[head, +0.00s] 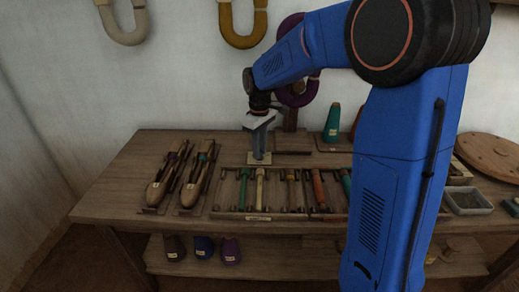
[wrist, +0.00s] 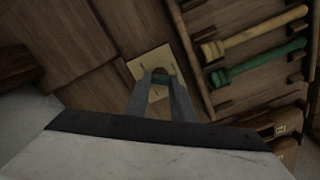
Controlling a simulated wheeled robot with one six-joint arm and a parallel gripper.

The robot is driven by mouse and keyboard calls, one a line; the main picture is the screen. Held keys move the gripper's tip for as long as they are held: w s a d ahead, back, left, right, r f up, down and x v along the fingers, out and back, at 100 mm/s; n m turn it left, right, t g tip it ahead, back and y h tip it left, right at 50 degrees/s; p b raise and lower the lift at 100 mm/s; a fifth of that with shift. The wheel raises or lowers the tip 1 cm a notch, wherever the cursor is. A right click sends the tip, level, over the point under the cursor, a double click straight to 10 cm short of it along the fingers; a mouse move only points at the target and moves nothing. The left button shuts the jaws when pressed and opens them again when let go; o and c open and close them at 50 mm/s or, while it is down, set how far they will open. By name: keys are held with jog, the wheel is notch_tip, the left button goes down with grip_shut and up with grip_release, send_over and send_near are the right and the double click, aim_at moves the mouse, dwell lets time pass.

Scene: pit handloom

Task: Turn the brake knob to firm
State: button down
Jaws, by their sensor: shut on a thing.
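My gripper (head: 259,152) points down at the back middle of the wooden table in the head view. In the wrist view its two grey fingers (wrist: 160,80) close around the small brake knob (wrist: 160,73), of which only a dark bit shows between the tips. The knob stands over a pale square plate (wrist: 148,64) with small dark marks too small to read. The plate also shows below the fingers in the head view (head: 257,161). Which mark the knob points to cannot be told, as the fingers hide most of it.
A rack (head: 228,190) of coloured bobbins lies just in front of the plate. Two wooden shuttles (head: 160,186) lie to the left. A green cone (head: 332,122) stands behind right, and a grey tray (head: 468,203) is far right. Bare tabletop (head: 150,150) lies back left.

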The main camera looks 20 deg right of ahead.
jog(key=m, duration=0.5)
dwell(0.6)
jog(key=c, duration=1.5)
grip_release()
notch_tip(320, 180, up, 17)
jog(key=shift+r, duration=0.2)
